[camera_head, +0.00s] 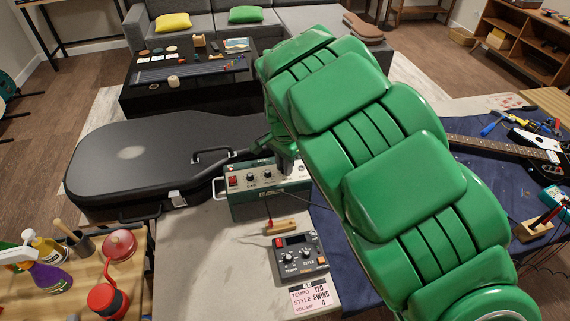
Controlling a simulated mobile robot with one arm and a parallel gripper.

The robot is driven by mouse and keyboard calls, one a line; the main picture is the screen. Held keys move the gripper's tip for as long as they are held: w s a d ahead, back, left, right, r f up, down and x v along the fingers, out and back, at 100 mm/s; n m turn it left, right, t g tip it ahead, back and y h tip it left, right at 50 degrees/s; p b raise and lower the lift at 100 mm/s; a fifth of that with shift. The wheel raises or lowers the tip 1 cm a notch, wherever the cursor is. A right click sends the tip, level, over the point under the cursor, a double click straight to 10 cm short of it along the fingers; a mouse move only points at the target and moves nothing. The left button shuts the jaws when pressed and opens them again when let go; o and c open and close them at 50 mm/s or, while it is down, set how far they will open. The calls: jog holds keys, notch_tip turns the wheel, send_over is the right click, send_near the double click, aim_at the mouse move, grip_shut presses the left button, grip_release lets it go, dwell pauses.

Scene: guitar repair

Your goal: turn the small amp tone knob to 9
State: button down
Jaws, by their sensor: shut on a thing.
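The small amp (275,206) is a green box with a light control panel on its top front edge. A red switch and several dark knobs show on the panel's left half. My green arm reaches down from the right, and my gripper (286,165) is at the panel's right half, shut on a knob of the amp. The fingertips and the held knob are too small and covered to see clearly. The tone knob's pointer and scale cannot be read.
A black guitar case (130,165) lies behind and left of the amp. A drum-machine-like box (298,258) with knobs and a pink label card (314,297) are in front. A small wooden block (282,227) and a cable lie between. My arm covers much of the blue mat (335,240).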

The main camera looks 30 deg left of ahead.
jog(key=shift+w+m, duration=0.1)
jog(key=shift+m, duration=1.4)
jog(key=c, duration=1)
grip_release()
jog(key=shift+c, duration=0.2)
jog(key=shift+r, duration=3.9)
jog(key=shift+d, duration=0.1)
